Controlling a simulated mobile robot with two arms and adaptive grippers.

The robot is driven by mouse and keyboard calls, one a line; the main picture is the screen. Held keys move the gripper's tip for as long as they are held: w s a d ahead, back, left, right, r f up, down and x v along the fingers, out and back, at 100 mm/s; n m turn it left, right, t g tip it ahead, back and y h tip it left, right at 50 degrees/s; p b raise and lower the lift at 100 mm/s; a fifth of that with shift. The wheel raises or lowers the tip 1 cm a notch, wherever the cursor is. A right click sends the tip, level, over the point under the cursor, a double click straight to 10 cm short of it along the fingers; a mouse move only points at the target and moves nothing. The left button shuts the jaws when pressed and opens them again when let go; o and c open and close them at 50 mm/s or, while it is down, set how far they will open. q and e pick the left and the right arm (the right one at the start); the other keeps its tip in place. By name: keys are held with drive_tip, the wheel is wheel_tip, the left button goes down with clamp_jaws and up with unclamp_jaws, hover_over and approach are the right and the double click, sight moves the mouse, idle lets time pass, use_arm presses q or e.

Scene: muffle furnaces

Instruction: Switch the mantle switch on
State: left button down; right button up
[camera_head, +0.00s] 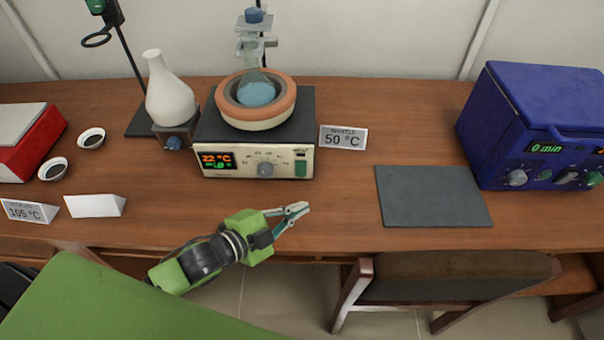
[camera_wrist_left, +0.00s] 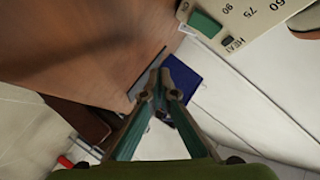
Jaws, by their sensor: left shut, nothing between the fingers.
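The heating mantle (camera_head: 256,145) stands at the middle back of the table, with an orange-brown ring around a flask of blue liquid (camera_head: 257,92). Its front panel shows 22 °C on an orange display and has a grey dial (camera_head: 265,169). The green mantle switch (camera_head: 301,169) is at the panel's right end. It also shows at the top of the left wrist view (camera_wrist_left: 205,24). My left gripper (camera_head: 303,208) is shut and empty, in front of the panel and apart from the switch. In the left wrist view its fingertips (camera_wrist_left: 160,80) meet below the switch.
A card reading 50 °C (camera_head: 343,137) stands right of the mantle. A white flask (camera_head: 169,90) is on its left. A dark grey mat (camera_head: 433,196) and a blue furnace (camera_head: 540,120) are at right. A chair (camera_head: 450,278) is at the front edge.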

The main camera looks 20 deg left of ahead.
sight(301, 169)
use_arm(q)
drive_tip(key=w, duration=0.1)
drive_tip(key=w+b, duration=0.1)
drive_tip(key=w+a+b, duration=0.1)
drive_tip(key=shift+w+f, duration=0.3)
drive_tip(key=shift+f, duration=0.1)
drive_tip(key=w, duration=0.1)
drive_tip(key=w+a+b, duration=0.1)
drive_tip(key=w, duration=0.1)
drive_tip(key=shift+f, duration=0.1)
drive_tip(key=shift+w+a, duration=0.15)
drive_tip(key=shift+w, duration=0.45)
use_arm(e)
drive_tip(key=f, duration=0.1)
drive_tip(key=w+d+f, duration=0.1)
drive_tip(key=f, duration=0.1)
drive_tip(key=shift+w+d+f, duration=0.1)
drive_tip(key=shift+w+d, duration=0.05)
drive_tip(key=shift+w, duration=0.1)
drive_tip(key=shift+w+a, duration=0.2)
drive_tip(key=shift+a, duration=0.05)
use_arm(q)
drive_tip(key=shift+w+a, duration=0.1)
drive_tip(key=shift+w, duration=0.25)
